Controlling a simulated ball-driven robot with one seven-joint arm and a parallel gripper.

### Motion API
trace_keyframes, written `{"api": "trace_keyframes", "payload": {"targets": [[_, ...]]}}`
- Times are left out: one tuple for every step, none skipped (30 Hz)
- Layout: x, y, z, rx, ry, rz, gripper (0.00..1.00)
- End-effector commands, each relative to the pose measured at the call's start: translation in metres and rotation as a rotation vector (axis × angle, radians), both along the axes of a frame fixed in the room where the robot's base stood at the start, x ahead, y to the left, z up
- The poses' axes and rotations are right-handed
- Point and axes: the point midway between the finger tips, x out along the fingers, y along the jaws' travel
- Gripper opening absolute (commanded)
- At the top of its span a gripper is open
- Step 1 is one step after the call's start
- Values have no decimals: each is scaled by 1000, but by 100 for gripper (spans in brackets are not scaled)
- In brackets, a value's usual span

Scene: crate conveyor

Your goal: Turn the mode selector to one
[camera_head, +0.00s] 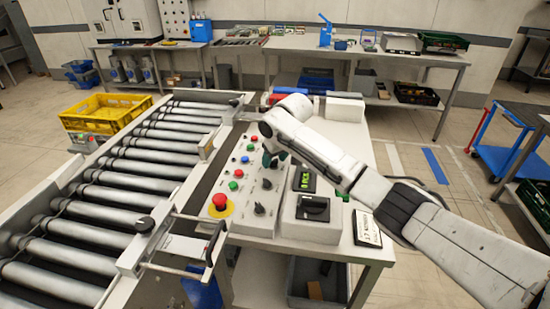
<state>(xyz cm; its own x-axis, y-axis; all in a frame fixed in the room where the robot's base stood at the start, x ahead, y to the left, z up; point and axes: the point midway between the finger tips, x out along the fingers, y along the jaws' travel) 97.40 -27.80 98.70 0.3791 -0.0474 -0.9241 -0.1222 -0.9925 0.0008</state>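A sloped grey control panel (235,198) stands beside the roller conveyor. It carries several coloured buttons and black rotary knobs. One black knob (259,209) sits low on the panel, right of the red emergency stop (219,201). Another small knob (266,184) is above it. A larger black rotary switch (313,208) is on the grey box to the right. The labels are too small to read, so I cannot tell which is the mode selector. My gripper (270,160) is over the panel's upper part, pointing down. Its fingertips are small and partly hidden by my wrist.
The roller conveyor (150,165) runs along the left, with a metal gate frame (180,245) near the panel's lower left. A yellow crate (105,113) is at its far left.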

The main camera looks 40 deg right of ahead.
Motion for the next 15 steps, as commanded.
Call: {"api": "trace_keyframes", "payload": {"targets": [[0,0,0,0,0,0,50],[0,0,0,0,0,0,47],[0,0,0,0,0,0,44],[0,0,0,0,0,0,41],[0,0,0,0,0,0,38],[0,0,0,0,0,0,34],[0,0,0,0,0,0,31],[0,0,0,0,0,0,28],[0,0,0,0,0,0,24],[0,0,0,0,0,0,22],[0,0,0,0,0,0,19],[0,0,0,0,0,0,15],[0,0,0,0,0,0,12],[0,0,0,0,0,0,9],[0,0,0,0,0,0,6]]}}
